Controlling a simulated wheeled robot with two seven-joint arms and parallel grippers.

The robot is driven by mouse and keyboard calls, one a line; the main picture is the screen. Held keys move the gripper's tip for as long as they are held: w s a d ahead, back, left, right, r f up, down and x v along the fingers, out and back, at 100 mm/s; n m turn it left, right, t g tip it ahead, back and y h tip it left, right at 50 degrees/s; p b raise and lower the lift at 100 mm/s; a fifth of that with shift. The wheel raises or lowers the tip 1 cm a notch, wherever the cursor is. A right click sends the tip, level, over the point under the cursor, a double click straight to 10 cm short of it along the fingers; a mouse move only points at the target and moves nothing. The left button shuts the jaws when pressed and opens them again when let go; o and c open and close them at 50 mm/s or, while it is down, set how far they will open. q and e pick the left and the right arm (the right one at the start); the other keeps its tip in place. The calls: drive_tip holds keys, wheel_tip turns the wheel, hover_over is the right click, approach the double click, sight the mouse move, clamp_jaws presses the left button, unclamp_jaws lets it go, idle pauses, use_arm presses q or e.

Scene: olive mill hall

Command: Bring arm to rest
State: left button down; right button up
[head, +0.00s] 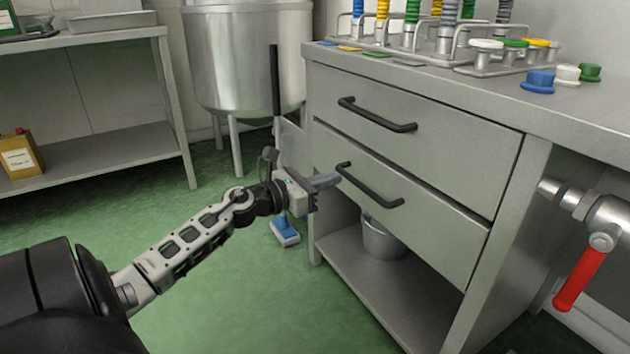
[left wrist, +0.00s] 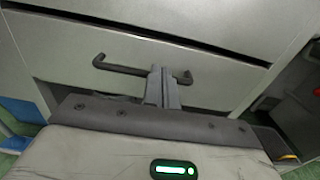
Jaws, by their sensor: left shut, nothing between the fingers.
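My left gripper (head: 327,182) reaches in from the left, in front of the steel bench's drawers. Its fingers are together with nothing between them. The fingertips are close to the left end of the lower drawer's black handle (head: 372,189). In the left wrist view, the shut fingers (left wrist: 162,86) overlap the black bar handle (left wrist: 122,69) and hide part of it. I cannot tell whether they touch it. The upper drawer (head: 440,133) has its own black handle (head: 375,117). My right gripper does not show.
A grey bucket (head: 382,238) stands on the shelf under the drawers. Coloured caps and a rack stand on the bench top (head: 470,95). A steel tank (head: 245,60) is behind. A red valve lever (head: 582,278) is at right.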

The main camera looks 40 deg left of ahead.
use_arm(q)
drive_tip(key=shift+v, duration=1.25)
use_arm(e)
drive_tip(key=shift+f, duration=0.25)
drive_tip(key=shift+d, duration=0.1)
